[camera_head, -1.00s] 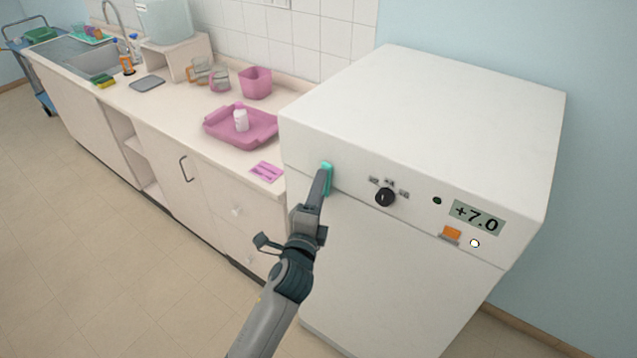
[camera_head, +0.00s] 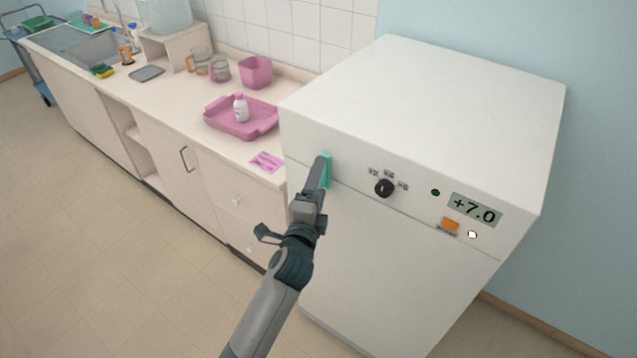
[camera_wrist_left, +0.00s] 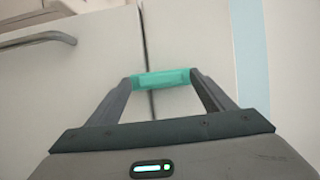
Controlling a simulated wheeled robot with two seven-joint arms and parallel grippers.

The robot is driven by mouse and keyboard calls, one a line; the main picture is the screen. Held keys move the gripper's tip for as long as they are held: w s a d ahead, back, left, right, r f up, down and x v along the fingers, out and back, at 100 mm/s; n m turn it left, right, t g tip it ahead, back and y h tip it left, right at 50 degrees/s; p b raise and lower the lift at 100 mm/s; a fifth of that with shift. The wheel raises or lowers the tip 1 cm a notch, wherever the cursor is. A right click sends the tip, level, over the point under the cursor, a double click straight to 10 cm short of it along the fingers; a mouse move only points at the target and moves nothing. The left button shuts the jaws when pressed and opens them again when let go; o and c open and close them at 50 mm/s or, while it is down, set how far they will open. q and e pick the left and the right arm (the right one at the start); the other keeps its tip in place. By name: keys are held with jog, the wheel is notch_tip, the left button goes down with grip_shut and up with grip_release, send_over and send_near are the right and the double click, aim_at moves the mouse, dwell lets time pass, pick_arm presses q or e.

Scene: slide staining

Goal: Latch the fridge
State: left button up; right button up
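The fridge (camera_head: 385,255) is a white cabinet with a control panel above its door. Its teal latch (camera_head: 327,171) stands upright at the left end of the seam between panel and door. My left gripper (camera_head: 323,165) is at this latch. In the left wrist view the teal latch (camera_wrist_left: 160,78) fills the space between the two fingertips of my left gripper (camera_wrist_left: 162,80), with a finger against each end. A dark seam runs behind it. The door looks nearly flush with the panel. The lower fingertip is hidden in the head view. My right gripper is not in view.
The panel carries a black knob (camera_head: 384,188), an orange switch (camera_head: 449,225) and a display (camera_head: 474,210) reading +7.0. The floor in front is clear.

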pick_arm(q)
jog(key=b+v, duration=0.5)
jog(key=v, duration=1.2)
jog(key=shift+s+a+b, duration=0.15)
jog(key=shift+b, duration=0.15)
jog(key=shift+r, duration=0.1)
